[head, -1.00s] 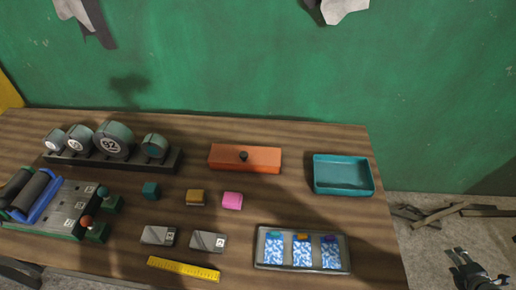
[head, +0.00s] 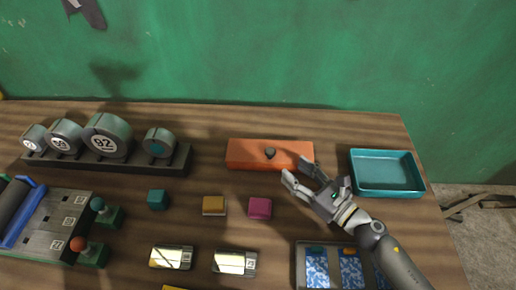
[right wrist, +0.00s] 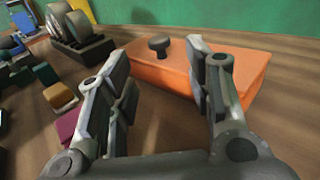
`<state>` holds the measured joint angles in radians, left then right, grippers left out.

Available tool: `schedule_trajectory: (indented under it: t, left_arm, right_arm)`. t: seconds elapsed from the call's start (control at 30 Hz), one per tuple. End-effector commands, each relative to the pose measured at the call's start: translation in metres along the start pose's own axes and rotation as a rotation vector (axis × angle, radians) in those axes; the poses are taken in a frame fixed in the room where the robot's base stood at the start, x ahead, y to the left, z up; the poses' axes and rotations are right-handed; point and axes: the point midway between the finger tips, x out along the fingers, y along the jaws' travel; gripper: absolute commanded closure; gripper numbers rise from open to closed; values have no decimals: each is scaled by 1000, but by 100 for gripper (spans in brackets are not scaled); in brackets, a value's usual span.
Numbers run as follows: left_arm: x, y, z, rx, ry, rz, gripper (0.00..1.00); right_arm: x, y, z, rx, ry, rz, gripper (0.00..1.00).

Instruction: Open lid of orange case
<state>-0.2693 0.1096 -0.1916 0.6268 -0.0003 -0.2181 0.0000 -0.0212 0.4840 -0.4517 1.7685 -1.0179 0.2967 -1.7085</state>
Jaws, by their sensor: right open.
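The orange case (head: 245,155) is a long low box with a closed lid near the back middle of the table. A dark round knob (head: 270,153) stands up from the middle of its lid. The case also shows in the right wrist view (right wrist: 165,70), with the knob (right wrist: 159,45) standing between and beyond my fingers. My right gripper (head: 298,174) is open and empty, at the front right of the case and apart from the knob. Its fingers hide part of the case in the right wrist view. My left gripper is not in view.
A teal tray (head: 388,194) stands right of the case. A pink block (head: 260,208), a yellow block (head: 214,206) and a teal block (head: 157,199) lie in front. A rack of round gauges (head: 105,160) stands left. A grey tray (head: 300,262) with blue packets lies partly under my right arm.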

Motion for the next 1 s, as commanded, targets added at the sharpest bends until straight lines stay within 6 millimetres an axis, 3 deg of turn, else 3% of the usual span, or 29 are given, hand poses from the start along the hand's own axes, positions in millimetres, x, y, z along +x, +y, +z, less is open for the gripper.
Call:
schedule_trajectory:
  t: [0.17, 0.3, 0.5, 0.7, 1.0]
  left_arm:
    - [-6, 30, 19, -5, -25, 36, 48]
    - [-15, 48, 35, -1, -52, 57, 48]
    - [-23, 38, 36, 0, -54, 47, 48]
    - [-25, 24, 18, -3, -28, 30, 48]
    - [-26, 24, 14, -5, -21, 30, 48]
  right_arm:
    - [13, 2, 3, -1, -8, 2, 53]
    - [36, 2, 5, 0, -8, 2, 53]
    - [74, 2, 4, 1, -7, 1, 53]
    - [100, 1, 2, 0, -6, 0, 53]
    - [110, 2, 1, 0, -4, 2, 53]
